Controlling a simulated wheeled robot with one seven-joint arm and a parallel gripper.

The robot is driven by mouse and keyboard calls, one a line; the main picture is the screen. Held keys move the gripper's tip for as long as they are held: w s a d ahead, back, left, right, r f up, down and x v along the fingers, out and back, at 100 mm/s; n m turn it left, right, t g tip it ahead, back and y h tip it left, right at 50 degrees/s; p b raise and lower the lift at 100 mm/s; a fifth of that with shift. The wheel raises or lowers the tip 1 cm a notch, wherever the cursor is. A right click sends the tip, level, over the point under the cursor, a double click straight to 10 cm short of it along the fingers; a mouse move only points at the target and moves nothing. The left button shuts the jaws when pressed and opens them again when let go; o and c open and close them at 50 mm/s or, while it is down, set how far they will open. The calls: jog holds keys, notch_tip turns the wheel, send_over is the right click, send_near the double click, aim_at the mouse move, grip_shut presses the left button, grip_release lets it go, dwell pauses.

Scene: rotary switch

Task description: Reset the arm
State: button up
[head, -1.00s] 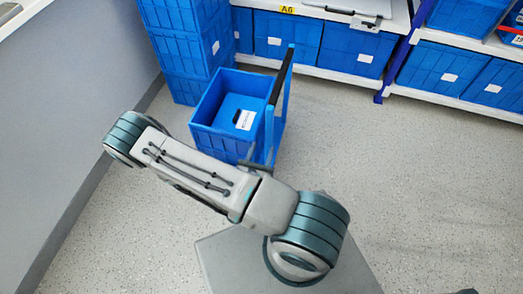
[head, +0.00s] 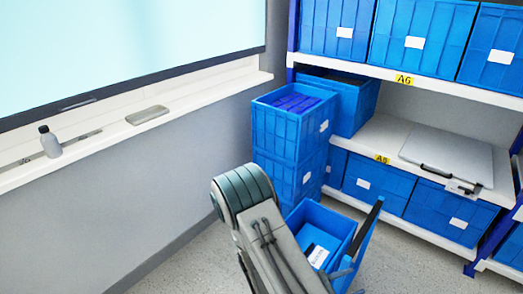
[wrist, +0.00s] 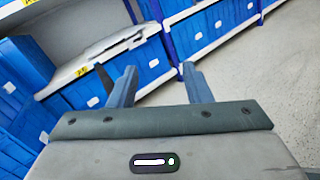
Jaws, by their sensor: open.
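My arm (head: 262,225) shows at the bottom middle of the head view, a grey link with a teal ringed joint. My gripper (wrist: 157,82) is in the wrist view. Its two blue fingers stand well apart with nothing between them, and shelving and floor show behind. No rotary switch is in view.
Shelves (head: 440,88) with blue bins and a grey flat case (head: 446,155) are at right.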

jog(key=s+r+m+g+y+p, duration=0.3)
jog(key=s+r+m+g+y, duration=0.15)
jog(key=r+m, duration=0.3)
jog(key=s+r+m+g+y+p, duration=0.35)
jog(key=r+m+g, duration=0.25)
jog(key=r, duration=0.3)
jog(key=a+r+m+t+y+p, duration=0.2)
jog(key=a+r+t+y+p, duration=0.1)
jog(key=r, duration=0.6)
jog(key=a+r+m+t+y+p, duration=0.3)
jog(key=a+r+t+y+p, duration=0.1)
jog(key=r, duration=0.5)
jog(key=shift+w+a+r+y, duration=0.3)
jog(key=shift+a+y, duration=0.4)
jog(key=shift+y, duration=0.4)
